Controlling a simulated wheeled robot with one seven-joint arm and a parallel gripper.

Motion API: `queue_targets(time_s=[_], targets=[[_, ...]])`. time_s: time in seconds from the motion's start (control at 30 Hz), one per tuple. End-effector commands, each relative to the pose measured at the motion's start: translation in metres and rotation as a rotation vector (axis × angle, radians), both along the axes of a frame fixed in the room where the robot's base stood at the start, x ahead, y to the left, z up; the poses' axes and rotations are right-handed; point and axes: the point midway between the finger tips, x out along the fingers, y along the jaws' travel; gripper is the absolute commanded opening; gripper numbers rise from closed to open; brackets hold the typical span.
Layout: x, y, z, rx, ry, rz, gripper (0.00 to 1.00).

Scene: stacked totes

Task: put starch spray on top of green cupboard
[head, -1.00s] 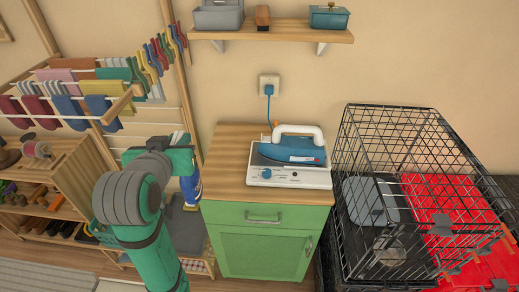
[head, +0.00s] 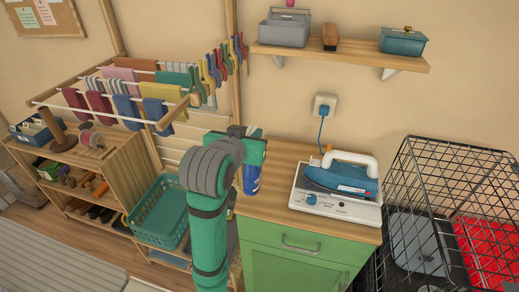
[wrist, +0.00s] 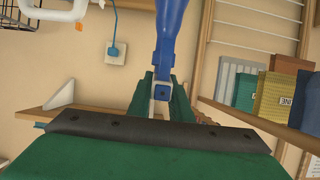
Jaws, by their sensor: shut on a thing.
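The green cupboard (head: 300,236) has a wooden top (head: 276,160) and stands right of centre in the head view. In the head view my gripper (head: 252,150) is at the left edge of the cupboard top, and the bottle hangs by that edge. I cannot tell whether it touches the top.
A blue and white iron (head: 342,180) on its white base fills the right of the top. The left part is bare. A wall shelf (head: 345,55) hangs above. A wire crate (head: 440,215) stands at right, a drying rack (head: 130,95) and teal basket (head: 160,215) at left.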

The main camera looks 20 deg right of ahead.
Motion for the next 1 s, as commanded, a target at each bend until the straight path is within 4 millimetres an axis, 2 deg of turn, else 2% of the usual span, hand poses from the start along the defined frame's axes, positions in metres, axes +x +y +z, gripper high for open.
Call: queue_targets(time_s=[0.03,0.2,0.5,0.8,1.0], targets=[[0.004,-0.007,-0.011,-0.001,0.005,-0.003,0.00],[0.017,-0.020,-0.032,0.000,0.003,-0.004,0.00],[0.026,-0.028,-0.046,-0.001,0.001,-0.001,0.00],[0.028,-0.030,-0.080,0.000,0.001,0.000,0.00],[0.029,-0.030,-0.080,0.000,-0.001,0.000,0.00]])
